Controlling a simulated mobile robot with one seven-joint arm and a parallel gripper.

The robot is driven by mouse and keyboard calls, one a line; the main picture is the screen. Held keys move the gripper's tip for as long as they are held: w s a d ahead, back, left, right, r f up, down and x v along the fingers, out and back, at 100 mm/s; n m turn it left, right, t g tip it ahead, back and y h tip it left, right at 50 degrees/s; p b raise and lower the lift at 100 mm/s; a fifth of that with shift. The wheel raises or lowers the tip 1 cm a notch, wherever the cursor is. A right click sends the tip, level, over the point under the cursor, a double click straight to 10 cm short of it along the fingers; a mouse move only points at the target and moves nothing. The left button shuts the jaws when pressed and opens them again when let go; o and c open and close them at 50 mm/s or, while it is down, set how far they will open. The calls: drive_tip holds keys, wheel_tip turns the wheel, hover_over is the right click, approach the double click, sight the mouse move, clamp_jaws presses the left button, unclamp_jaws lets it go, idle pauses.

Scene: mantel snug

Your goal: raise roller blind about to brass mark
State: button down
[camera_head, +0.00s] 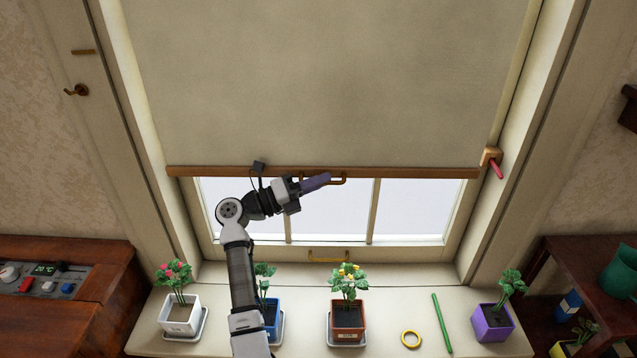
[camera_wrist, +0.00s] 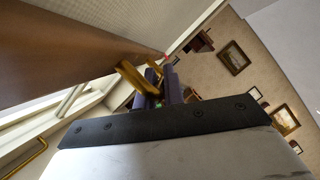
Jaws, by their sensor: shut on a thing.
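The beige roller blind (camera_head: 330,80) hangs over the upper part of the window. Its wooden bottom bar (camera_head: 235,172) is near level, with a brass handle (camera_head: 345,181) at its middle. The bar (camera_wrist: 60,50) and handle (camera_wrist: 133,76) also show in the wrist view. My gripper (camera_head: 326,178) reaches the handle from the left, its purple fingers shut on it; in the wrist view the fingers (camera_wrist: 160,88) partly cover the handle. A small brass mark (camera_head: 83,52) is on the left window frame, well above the bar, with a dark brass hook (camera_head: 77,90) below it.
A wooden block with a red lever (camera_head: 495,167) sits on the right frame at the bar's end. A brass sash handle (camera_head: 329,258) is below.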

sight(318, 44)
wheel_tip(318, 44, up, 30)
drive_tip(key=p, duration=0.7)
drive_tip(key=shift+r, duration=0.15)
drive_tip(key=c, duration=1.5)
unclamp_jaws()
drive_tip(key=shift+a, duration=0.1)
drive_tip(key=b+v, duration=0.4)
drive_tip(key=v, duration=0.9)
drive_tip(key=shift+s+a+b, duration=0.15)
drive_tip(key=shift+a+b, duration=0.15)
drive_tip(key=shift+a, duration=0.05)
